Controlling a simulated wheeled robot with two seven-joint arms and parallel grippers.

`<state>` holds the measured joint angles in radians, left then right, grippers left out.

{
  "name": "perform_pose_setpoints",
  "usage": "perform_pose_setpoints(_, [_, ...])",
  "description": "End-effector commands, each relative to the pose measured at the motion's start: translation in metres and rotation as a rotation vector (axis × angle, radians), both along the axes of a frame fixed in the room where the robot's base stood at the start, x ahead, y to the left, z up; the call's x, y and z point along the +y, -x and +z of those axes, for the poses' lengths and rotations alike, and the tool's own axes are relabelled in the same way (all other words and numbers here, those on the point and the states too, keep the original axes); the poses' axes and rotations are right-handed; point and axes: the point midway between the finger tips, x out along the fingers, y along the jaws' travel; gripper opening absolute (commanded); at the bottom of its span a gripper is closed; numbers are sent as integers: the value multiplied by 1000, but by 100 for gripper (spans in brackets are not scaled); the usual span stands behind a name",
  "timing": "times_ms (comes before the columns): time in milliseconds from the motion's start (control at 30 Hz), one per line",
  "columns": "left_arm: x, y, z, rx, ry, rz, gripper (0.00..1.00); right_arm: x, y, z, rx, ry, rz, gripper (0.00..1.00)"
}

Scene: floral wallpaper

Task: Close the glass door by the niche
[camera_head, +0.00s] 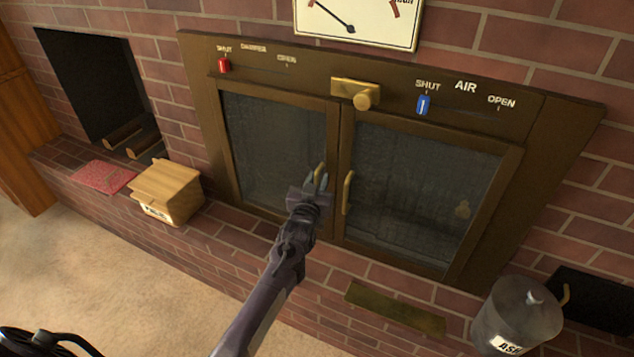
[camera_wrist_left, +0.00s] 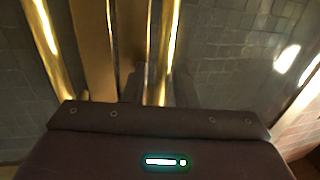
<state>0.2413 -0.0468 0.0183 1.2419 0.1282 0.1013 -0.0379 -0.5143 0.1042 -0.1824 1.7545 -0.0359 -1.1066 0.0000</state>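The left glass door (camera_head: 270,150), on the side of the log niche (camera_head: 92,85), has a brown frame and dark glass. It stands flush or nearly flush with the surround; a small gap cannot be ruled out. Its brass handle (camera_head: 320,169) is near its right edge. My left gripper (camera_head: 317,183) is at this handle. In the left wrist view the brass handle (camera_wrist_left: 170,45) runs between the two fingers of my left gripper (camera_wrist_left: 158,85), which are apart; whether they press on it is unclear. My right gripper is not in view.
The right glass door (camera_head: 425,190) has its own brass handle (camera_head: 347,192) close beside my left gripper. A wooden box (camera_head: 168,190) and a red mat (camera_head: 104,177) lie on the brick ledge. A metal ash bucket (camera_head: 517,315) stands at the lower right.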

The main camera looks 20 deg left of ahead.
Motion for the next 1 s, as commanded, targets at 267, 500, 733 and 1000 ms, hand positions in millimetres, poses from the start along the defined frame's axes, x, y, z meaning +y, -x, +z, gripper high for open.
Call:
perform_pose_setpoints(267, [-4,16,-4,9,1,-4,28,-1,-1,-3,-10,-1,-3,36])
perform_pose_setpoints(500, [-8,55,-1,4,1,-1,28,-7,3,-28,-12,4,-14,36])
perform_pose_setpoints(733, [-11,76,1,-2,1,-1,28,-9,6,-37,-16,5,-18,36])
perform_pose_setpoints(1000, [-11,78,1,-3,1,-1,28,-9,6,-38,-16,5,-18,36])
